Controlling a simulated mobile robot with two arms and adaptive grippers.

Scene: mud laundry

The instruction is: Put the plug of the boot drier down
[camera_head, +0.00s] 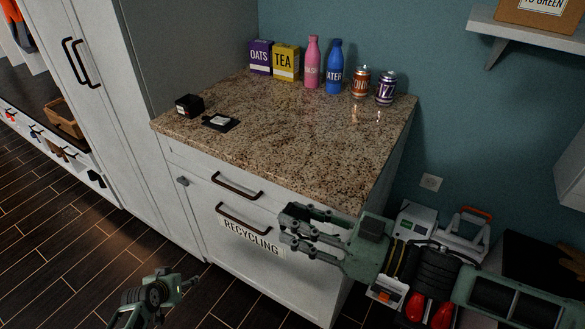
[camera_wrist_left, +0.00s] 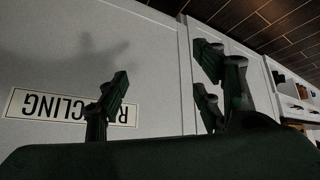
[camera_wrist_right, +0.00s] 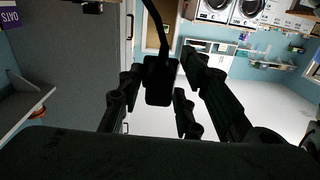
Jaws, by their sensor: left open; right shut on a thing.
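In the right wrist view, a black plug (camera_wrist_right: 160,82) sits between the fingers of my right gripper (camera_wrist_right: 158,72), with a dark cord running up from it. My right gripper is shut on the plug. In the head view my right gripper (camera_head: 302,232) is in front of the granite counter's front right part; the plug cannot be made out there. My left gripper (camera_head: 192,280) is open and empty, low down in front of the cabinet. In the left wrist view (camera_wrist_left: 165,85) its fingers are spread before the cabinet's recycling label. I cannot tell for certain which object is the boot drier.
The counter (camera_head: 290,130) is mostly bare. A black box (camera_head: 189,105) and a flat black item (camera_head: 220,122) are at its left; boxes, bottles and cans line its back. A wall outlet (camera_head: 431,182) is at right. Equipment with red parts (camera_head: 430,307) stands below.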

